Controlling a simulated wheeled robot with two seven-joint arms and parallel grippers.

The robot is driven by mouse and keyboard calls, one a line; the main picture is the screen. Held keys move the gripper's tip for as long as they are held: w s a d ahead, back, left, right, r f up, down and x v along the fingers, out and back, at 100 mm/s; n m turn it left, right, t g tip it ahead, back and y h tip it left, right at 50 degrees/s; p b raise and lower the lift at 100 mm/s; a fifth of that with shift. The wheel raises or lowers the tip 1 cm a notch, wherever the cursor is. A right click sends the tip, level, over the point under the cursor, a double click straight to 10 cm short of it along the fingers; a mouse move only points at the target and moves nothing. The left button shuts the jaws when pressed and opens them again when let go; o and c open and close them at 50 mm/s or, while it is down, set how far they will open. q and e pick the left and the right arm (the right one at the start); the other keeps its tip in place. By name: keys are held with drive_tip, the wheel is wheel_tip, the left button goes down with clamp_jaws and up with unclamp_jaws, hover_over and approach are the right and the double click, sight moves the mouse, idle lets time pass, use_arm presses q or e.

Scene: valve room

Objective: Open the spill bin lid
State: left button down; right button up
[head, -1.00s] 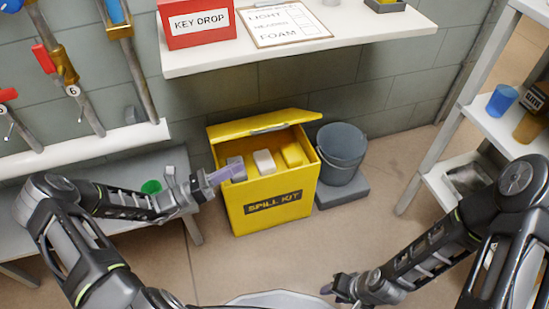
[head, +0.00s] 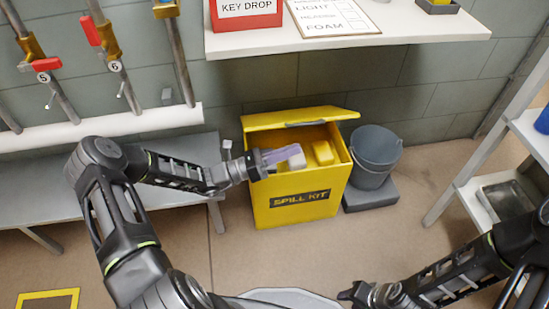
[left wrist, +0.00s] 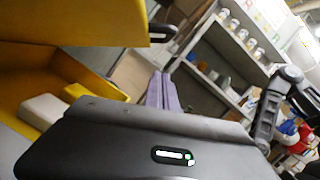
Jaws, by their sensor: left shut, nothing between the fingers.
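The yellow spill bin (head: 303,208), marked SPILL KIT, stands on the floor below the wall shelf. Its lid (head: 290,119) is raised and tilted at the back, leaving the front opening uncovered. My left gripper (head: 290,155) reaches in from the left; its pale purple fingers are shut and empty, over the opening and below the lid. In the left wrist view the fingers (left wrist: 162,92) point away from the lid (left wrist: 75,22), which hangs above left. I cannot tell whether they touch the bin. My right gripper (head: 350,291) is low at front right, its fingers too unclear to read.
A white block (head: 296,162) and a yellow block (head: 323,152) sit inside the bin. A grey bucket (head: 375,157) on a grey slab stands close to its right. A grey bench (head: 180,160) lies left. The white shelf (head: 400,32) overhangs behind.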

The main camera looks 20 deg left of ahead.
use_arm(q)
drive_tip(key=w+r, duration=0.1)
drive_tip(key=r, duration=0.1)
drive_tip(key=w+d+r+b, duration=0.1)
drive_tip(key=w+r, duration=0.1)
drive_tip(key=shift+r, duration=0.1)
use_arm(e)
drive_tip(key=shift+w+f, duration=0.15)
drive_tip(key=shift+f, duration=0.8)
